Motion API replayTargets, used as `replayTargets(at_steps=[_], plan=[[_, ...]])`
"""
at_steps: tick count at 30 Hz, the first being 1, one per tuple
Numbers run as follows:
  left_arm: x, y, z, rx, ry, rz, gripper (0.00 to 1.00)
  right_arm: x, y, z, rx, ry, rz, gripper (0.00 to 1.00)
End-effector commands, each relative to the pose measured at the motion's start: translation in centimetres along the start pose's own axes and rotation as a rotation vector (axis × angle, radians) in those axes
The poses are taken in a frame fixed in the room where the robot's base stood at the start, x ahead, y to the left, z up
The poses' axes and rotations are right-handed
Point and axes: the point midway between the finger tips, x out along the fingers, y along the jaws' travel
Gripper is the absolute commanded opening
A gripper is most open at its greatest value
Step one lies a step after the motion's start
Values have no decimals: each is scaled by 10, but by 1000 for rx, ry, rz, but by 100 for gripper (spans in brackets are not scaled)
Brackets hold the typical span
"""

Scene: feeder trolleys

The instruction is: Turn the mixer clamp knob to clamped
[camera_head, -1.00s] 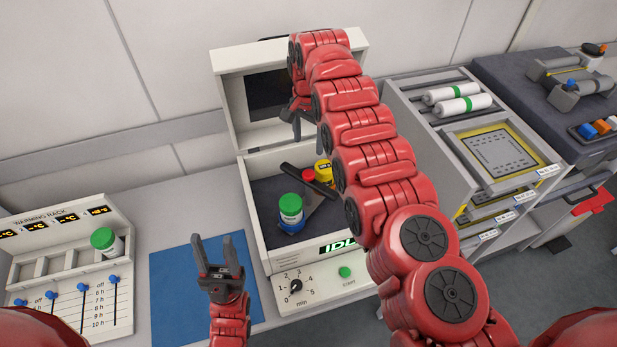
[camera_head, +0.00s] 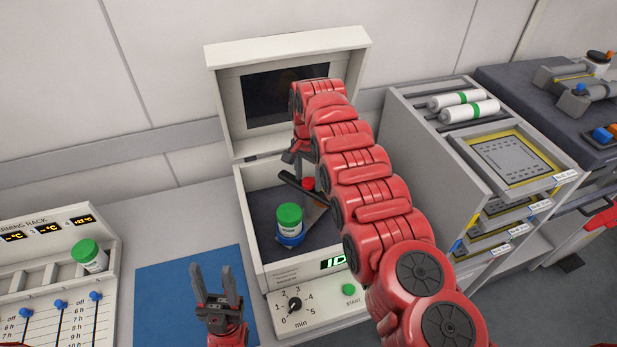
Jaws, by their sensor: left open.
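The mixer (camera_head: 253,232) is a white box with its lid (camera_head: 221,97) raised. In its dark well a green-capped jar (camera_head: 289,218) stands upright in a blue holder (camera_head: 291,240). A small red knob (camera_head: 308,184) is behind the jar, beside a dark bar (camera_head: 289,181). My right gripper (camera_head: 296,170) reaches down over the well, just above the red knob; its fingers are dark and small, and contact is unclear. My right arm hides the well's right side. My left gripper (camera_head: 213,271) is open and empty over the blue mat (camera_head: 160,290), fingers pointing up in the picture.
A black dial (camera_head: 294,305) and green start button (camera_head: 348,289) are on the mixer's front. A warming rack (camera_head: 50,265) with a green-capped jar (camera_head: 89,255) stands left. A drawer unit (camera_head: 425,150) with white cylinders (camera_head: 470,109) stands right of my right arm.

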Motion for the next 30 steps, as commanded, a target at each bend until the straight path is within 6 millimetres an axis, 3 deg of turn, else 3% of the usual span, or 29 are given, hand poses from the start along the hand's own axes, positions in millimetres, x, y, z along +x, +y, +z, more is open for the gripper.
replayTargets(at_steps=[1,9,11,30], plan=[[0,0,0,0,0,0,50,0,0,0,0,0,0,57],[0,0,0,0,0,0,50,0,0,0,0,0,0,8],[0,0,0,0,0,0,50,0,0,0,0,0,0,0],[0,0,0,0,0,0,50,0,0,0,0,0,1,0]])
